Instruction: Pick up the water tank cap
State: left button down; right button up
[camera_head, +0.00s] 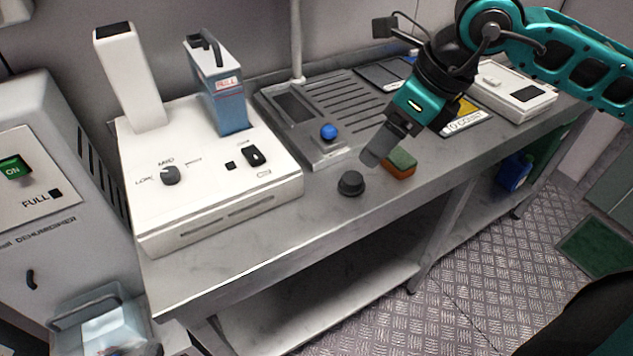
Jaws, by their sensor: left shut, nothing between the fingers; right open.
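A small round black cap (351,184) lies on the grey metal bench near its front edge, apart from the things around it. I take it for the water tank cap. My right gripper (374,154), on a teal and black arm coming in from the right, points down and left, above and a little to the right of the cap. It is open and holds nothing; its fingers are seen from the side, so the gap between them is hidden. My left gripper is not in view. A blue-grey tank (222,95) with a handle stands upright in the white machine (210,165).
A green and orange sponge (400,163) lies just right of the cap. A grey grooved tray (322,112) with a blue ball-like knob (328,131) is behind it. A dehumidifier (40,170) stands at left. The bench front near the cap is mostly clear.

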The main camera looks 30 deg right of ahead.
send_over(353, 177)
jog(key=s+d, duration=0.1)
jog(key=s, duration=0.1)
jog(key=shift+h, duration=0.4)
jog(key=f+b, duration=0.1)
jog(key=f, duration=0.5)
jog(key=shift+s+f, duration=0.15)
jog(key=shift+s, duration=0.05)
jog(key=x, duration=0.5)
jog(key=shift+w+f, duration=0.3)
jog(key=shift+f, duration=0.05)
jog(key=c, duration=0.9)
jog(key=shift+r, duration=0.2)
